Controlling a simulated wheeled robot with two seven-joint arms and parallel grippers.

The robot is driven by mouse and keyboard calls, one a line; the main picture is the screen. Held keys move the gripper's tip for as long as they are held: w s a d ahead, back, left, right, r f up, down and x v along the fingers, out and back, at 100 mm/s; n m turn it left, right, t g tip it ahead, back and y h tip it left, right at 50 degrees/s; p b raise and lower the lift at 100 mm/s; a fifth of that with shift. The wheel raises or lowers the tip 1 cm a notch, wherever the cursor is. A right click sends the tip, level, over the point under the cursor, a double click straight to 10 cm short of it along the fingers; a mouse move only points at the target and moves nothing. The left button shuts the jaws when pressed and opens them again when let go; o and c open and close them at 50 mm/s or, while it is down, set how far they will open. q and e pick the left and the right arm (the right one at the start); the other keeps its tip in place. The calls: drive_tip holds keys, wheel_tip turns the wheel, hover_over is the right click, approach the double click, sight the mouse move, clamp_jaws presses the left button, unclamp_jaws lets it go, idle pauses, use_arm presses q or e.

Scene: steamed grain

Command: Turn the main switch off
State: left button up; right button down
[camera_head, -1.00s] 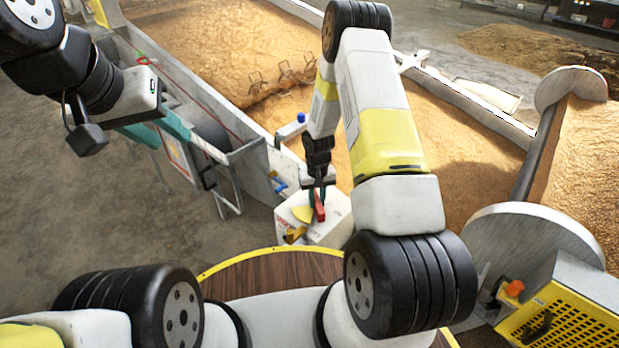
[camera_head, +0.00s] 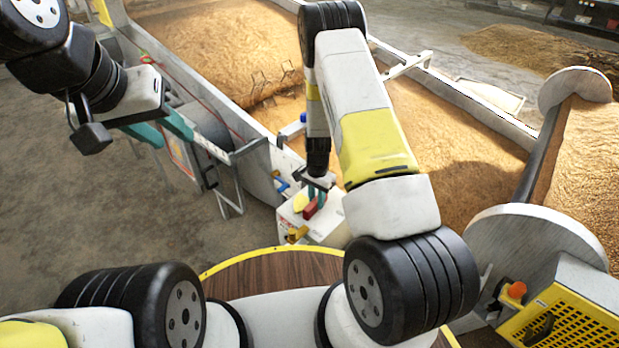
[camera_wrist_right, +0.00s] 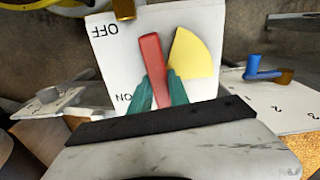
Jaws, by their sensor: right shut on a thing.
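The main switch is a white box (camera_head: 325,232) with a red handle (camera_head: 310,208) and a yellow sector (camera_head: 301,201) on its top. My right gripper (camera_head: 318,194) reaches down to it and is shut on the red handle. In the right wrist view, the red handle (camera_wrist_right: 151,62) stands between the teal fingers, left of the yellow sector (camera_wrist_right: 193,57). An OFF label (camera_wrist_right: 105,31) shows at the upper left of the panel and an ON label (camera_wrist_right: 124,99) at the lower left. My left gripper (camera_head: 163,131) is open, empty and away from the switch.
A grain-filled trough (camera_head: 262,142) lies behind. A yellow grille machine (camera_head: 570,322) with an orange knob stands at right.

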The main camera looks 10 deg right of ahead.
drive_tip(key=shift+m, duration=0.5)
drive_tip(key=c, duration=1.2)
unclamp_jaws()
drive_tip(key=shift+c, duration=0.2)
drive_tip(key=shift+r, duration=3.9)
